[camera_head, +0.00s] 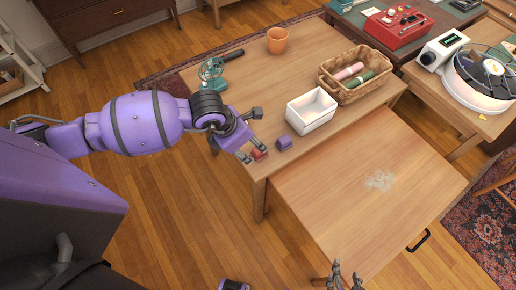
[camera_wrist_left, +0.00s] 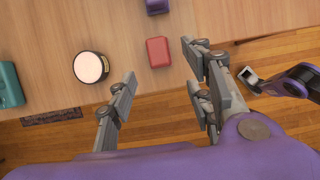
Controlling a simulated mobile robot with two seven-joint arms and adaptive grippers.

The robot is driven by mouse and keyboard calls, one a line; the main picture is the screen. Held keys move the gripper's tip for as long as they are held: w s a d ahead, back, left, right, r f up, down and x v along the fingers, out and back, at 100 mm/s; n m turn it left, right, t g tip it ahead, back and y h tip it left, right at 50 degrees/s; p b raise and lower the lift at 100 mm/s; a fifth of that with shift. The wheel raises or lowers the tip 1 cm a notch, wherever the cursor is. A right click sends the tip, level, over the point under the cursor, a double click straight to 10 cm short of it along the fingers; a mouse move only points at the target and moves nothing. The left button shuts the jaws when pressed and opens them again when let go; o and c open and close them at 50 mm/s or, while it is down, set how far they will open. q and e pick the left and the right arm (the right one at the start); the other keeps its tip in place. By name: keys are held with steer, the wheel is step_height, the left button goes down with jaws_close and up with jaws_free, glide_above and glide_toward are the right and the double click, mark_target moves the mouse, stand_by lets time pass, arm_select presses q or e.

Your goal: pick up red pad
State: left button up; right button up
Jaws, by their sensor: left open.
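The red pad (camera_head: 260,154) is a small block near the front left edge of the wooden table (camera_head: 230,85). In the left wrist view the red pad (camera_wrist_left: 158,52) lies on the tabletop ahead of the gap between my fingers. My left gripper (camera_head: 250,136) is open and empty, close beside the red pad. Its spread fingers also show in the left wrist view (camera_wrist_left: 160,72). Grey fingertips of my right gripper (camera_head: 346,279) show at the bottom edge, away from the red pad; most of it is out of frame.
A purple block (camera_head: 284,142) lies right of the red pad, near a white bin (camera_head: 311,109). Behind stand a wicker basket (camera_head: 343,93), an orange pot (camera_head: 277,41) and a small fan (camera_head: 211,69). A lower wooden surface (camera_head: 360,200) in front is mostly clear.

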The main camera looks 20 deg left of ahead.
mark_target(258, 150)
arm_select(q)
steer(key=x, duration=0.3)
steer(key=w+x, duration=0.1)
steer(key=x, duration=0.2)
steer(key=shift+w+d+f, duration=0.1)
steer(key=shift+d, duration=0.25)
steer(key=c, duration=1.1)
